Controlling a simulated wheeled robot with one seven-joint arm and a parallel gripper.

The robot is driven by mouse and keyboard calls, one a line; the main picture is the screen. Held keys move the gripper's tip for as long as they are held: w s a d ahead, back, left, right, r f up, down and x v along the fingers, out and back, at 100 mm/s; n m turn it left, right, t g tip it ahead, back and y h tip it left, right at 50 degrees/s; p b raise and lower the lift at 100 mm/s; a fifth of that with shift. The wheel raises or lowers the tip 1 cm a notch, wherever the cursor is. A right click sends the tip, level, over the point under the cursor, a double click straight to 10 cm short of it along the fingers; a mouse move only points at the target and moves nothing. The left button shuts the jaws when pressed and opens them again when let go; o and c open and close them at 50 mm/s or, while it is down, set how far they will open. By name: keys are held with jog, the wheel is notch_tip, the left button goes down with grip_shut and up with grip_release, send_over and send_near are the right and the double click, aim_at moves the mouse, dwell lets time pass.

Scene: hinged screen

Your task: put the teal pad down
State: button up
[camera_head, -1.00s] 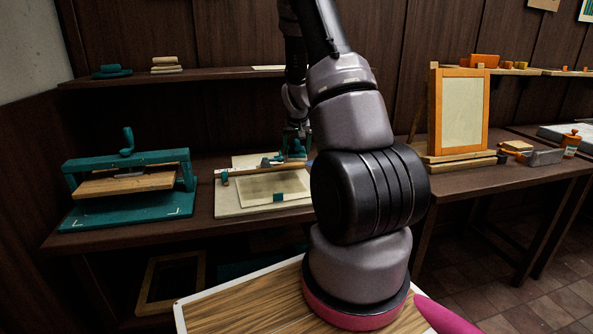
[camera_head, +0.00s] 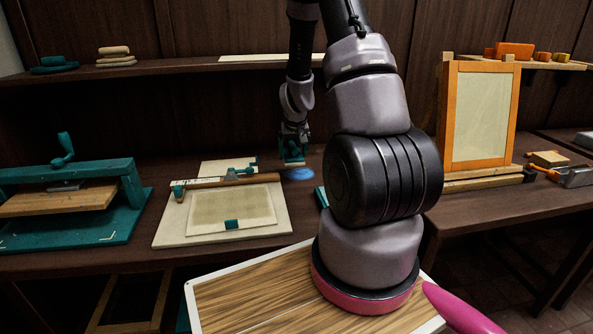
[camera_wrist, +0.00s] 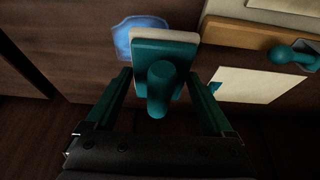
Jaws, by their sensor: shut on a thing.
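My gripper (camera_head: 293,136) is over the bench, right of the hinged screen board. It is shut on the teal pad (camera_head: 293,155), a teal block with a pale underside layer. In the wrist view the pad (camera_wrist: 180,44) and its rounded knob (camera_wrist: 161,88) lie between the two fingers (camera_wrist: 160,76). A blue patch (camera_head: 298,174) is on the bench close to the pad; in the wrist view the pad partly covers it (camera_wrist: 130,42). I cannot tell whether the pad touches the bench.
The pale board (camera_head: 165,232) with a hinged wooden bar (camera_head: 210,182) is left of the gripper. A teal press (camera_head: 100,205) stands farther left. An orange-framed screen (camera_head: 480,110) stands right. A shelf (camera_head: 190,72) runs behind. My arm hides part of the bench.

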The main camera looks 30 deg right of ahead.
aim_at(294, 149)
notch_tip(294, 149, down, 7)
jog(key=shift+r, duration=0.15)
dwell(0.4)
jog(key=o, duration=0.9)
jog(key=shift+s+r, duration=0.1)
jog(key=shift+r, duration=0.25)
jog(key=v, duration=1.1)
jog(key=shift+s+a, duration=0.1)
jog(key=shift+a, duration=0.05)
jog(key=s+a+r+t+y, duration=0.1)
jog(key=s+a+r, duration=0.25)
jog(key=r, duration=0.55)
jog(key=s+a+r+t+y, duration=0.1)
jog(key=s+a+r, duration=0.1)
jog(key=a+r, duration=0.5)
jog(key=shift+m+t+y, duration=0.5)
jog(key=shift+y, duration=0.1)
jog(key=s+a+r, duration=0.1)
jog(key=s+r, duration=0.3)
jog(key=s, duration=0.1)
jog(key=s+a+r, duration=0.1)
jog(key=s+r, duration=0.4)
jog(key=s, duration=0.1)
jog(key=s+a+r, duration=0.1)
jog(key=s+r, duration=0.4)
jog(key=s, duration=0.1)
jog(key=shift+s+a, duration=0.1)
jog(key=shift+a, duration=0.2)
